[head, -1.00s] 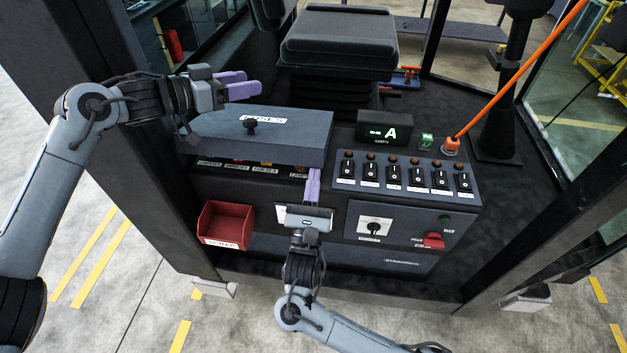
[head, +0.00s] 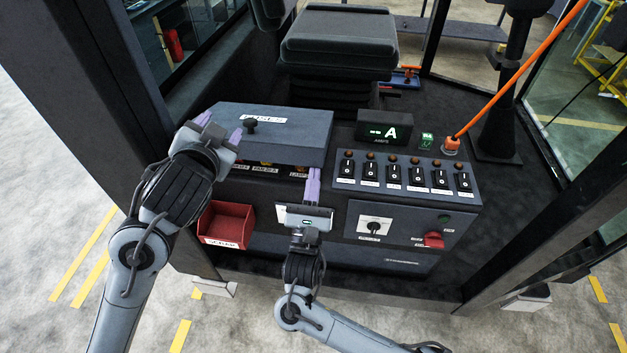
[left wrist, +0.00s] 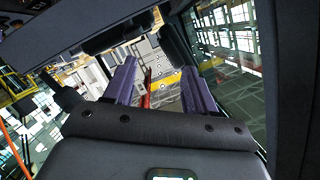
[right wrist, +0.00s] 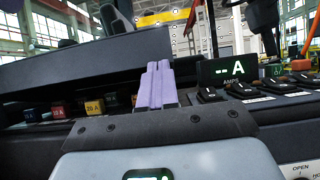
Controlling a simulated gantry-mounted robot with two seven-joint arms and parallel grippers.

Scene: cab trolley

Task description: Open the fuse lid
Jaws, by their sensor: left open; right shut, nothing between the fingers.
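The fuse lid (head: 290,131) is a dark blue-grey cover with a white label and a black knob (head: 250,124) on top. Its front edge stands clear of the console, and coloured fuses show below it. In the right wrist view the lid (right wrist: 75,72) hangs tilted above the fuses (right wrist: 95,107). My left gripper (head: 220,127) is open at the lid's left end, left of the knob, with nothing between its fingers. My right gripper (head: 313,177) is shut and empty by the lid's front right corner; whether it touches the lid I cannot tell.
A red bin (head: 227,224) hangs below the lid's left side. A switch row (head: 405,175) and an ammeter display (head: 384,129) stand to the right. The seat (head: 340,45) is behind the lid.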

